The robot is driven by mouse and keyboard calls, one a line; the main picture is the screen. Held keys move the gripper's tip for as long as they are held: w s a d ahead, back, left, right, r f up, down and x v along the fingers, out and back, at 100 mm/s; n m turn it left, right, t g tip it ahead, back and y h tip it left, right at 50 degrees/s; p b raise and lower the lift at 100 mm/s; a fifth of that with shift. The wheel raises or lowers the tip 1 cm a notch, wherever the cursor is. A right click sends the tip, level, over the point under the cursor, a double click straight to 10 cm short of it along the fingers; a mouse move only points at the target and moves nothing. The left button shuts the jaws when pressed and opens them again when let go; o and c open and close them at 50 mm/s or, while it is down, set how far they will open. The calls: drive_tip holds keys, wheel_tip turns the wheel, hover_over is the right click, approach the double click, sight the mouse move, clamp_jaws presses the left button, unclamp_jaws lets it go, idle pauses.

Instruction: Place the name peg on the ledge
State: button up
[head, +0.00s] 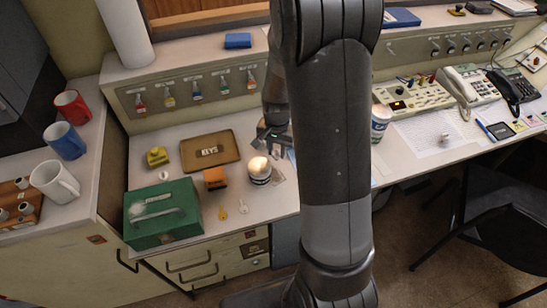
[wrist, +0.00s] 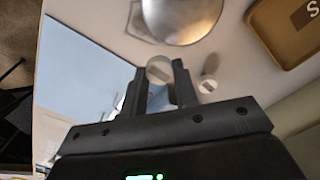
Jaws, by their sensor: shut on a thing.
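My gripper (head: 270,140) is in the head view above the counter, just behind the round can (head: 259,172), with my arm covering part of it. In the wrist view, my gripper (wrist: 158,88) is shut on a small pale round-ended piece with a grey strip, which I take as the name peg (wrist: 158,70). The peg is not clear in the head view. The pale ledge (head: 190,62) runs along the back above the panel of hanging key tags, behind my gripper. A blue box (head: 238,41) sits on it.
Another small pale round thing (wrist: 208,84) is near the fingers. The ledge left of the blue box is bare.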

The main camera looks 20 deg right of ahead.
drive_tip(key=shift+w+a+f, duration=0.25)
drive_tip(key=shift+a+f, duration=0.1)
drive_tip(key=shift+a, duration=0.05)
drive_tip(key=shift+f, duration=1.9)
drive_tip(key=shift+f, duration=0.1)
drive_tip(key=o, duration=0.9)
drive_tip(key=shift+o, duration=0.2)
